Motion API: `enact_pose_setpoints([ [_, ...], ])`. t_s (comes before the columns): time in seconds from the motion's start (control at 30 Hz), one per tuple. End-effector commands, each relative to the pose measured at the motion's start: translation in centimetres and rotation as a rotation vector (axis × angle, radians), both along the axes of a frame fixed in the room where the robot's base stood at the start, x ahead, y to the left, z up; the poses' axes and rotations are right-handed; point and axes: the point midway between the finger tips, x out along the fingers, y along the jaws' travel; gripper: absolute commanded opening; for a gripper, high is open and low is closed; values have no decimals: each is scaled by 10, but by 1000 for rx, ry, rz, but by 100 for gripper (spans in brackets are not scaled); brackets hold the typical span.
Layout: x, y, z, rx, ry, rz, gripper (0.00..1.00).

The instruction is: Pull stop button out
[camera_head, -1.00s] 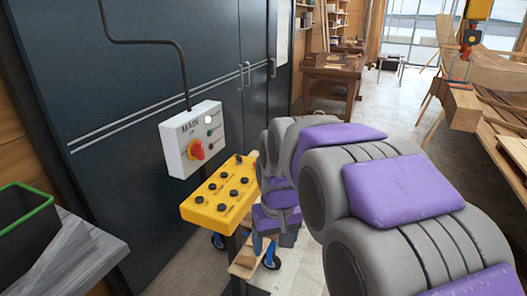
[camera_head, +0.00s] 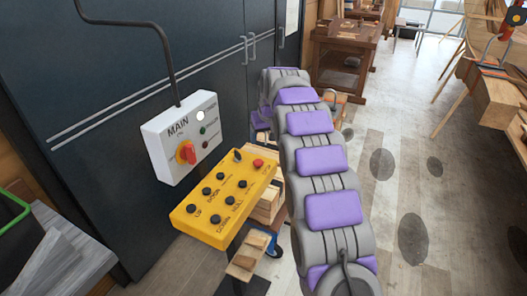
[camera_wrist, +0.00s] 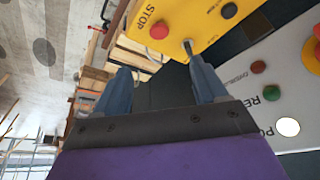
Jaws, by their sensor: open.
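The red stop button (camera_head: 258,163) sits at the far right corner of the yellow control box (camera_head: 221,215). In the wrist view the button (camera_wrist: 159,30) lies beside the word STOP, near a metal toggle lever. My gripper (camera_wrist: 158,72) is open, with its two blue-grey fingers apart and nothing between them. The button lies beyond the fingertips, apart from them, roughly between them sideways in the picture. In the head view my arm hides the gripper.
A white MAIN panel (camera_head: 182,138) with a red-and-yellow rotary switch (camera_head: 186,153) is mounted on the dark cabinet (camera_head: 130,60) behind the box. A wooden stand (camera_head: 251,254) is below the box. A grey bench (camera_head: 60,262) stands at lower left. Floor at right is open.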

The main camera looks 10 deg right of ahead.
Motion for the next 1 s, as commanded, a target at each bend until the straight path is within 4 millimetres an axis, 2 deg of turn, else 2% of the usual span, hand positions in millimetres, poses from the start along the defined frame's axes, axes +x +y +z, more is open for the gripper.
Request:
enact_pose_setpoints([
  [0.13, 7, -2, -3, 0, -10, 3, 72],
  [0.27, 13, -4, -17, 2, -9, 3, 72],
  [0.7, 44, 2, -99, 3, -2, 2, 72],
  [1.0, 63, 5, -144, 3, -6, 2, 72],
])
